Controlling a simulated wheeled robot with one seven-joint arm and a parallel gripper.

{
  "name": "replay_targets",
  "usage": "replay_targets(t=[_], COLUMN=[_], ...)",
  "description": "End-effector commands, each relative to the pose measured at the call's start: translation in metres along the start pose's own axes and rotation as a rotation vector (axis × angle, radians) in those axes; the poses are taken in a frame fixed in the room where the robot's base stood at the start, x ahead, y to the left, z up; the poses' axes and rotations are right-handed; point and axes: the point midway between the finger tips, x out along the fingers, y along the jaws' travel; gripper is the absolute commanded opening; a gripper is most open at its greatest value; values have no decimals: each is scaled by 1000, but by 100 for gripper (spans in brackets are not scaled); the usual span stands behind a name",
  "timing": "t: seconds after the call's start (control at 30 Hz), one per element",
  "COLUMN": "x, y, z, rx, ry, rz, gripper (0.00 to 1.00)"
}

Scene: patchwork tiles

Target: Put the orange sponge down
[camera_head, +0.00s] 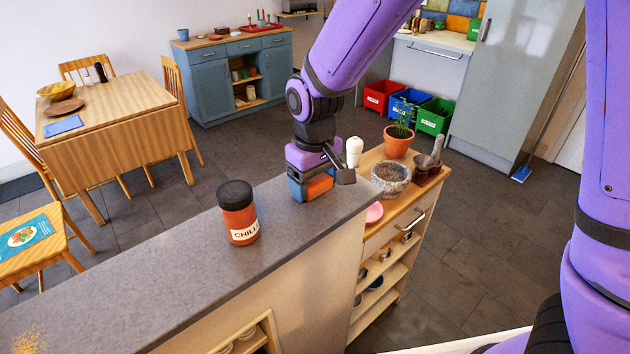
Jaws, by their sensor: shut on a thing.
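The orange sponge (320,186) is between the fingers of my gripper (318,187), low over the right end of the grey countertop (170,262). My gripper is shut on the sponge, with a blue part showing on its left side. The sponge's underside looks at or very near the counter surface; I cannot tell whether it touches. Part of the sponge is hidden by my gripper.
A chilli jar (238,212) with a black lid stands on the counter to the left of my gripper. Behind and right, a wooden trolley holds a stone mortar (390,178), a potted plant (398,140) and a white shaker (354,151). The counter's front left is mostly clear.

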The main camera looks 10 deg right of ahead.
Motion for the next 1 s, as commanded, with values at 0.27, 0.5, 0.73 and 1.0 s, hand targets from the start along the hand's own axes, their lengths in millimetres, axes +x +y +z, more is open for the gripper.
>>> replay_targets(t=[0.27, 0.5, 0.73, 1.0], x=[9, -23, -74, -114], y=[-2, -1, -1, -1], z=[6, 5, 3, 2], rx=[0, 0, 1, 0], ry=[-23, -18, -14, -14], rz=[0, 0, 0, 0], gripper=[90, 97, 97, 97])
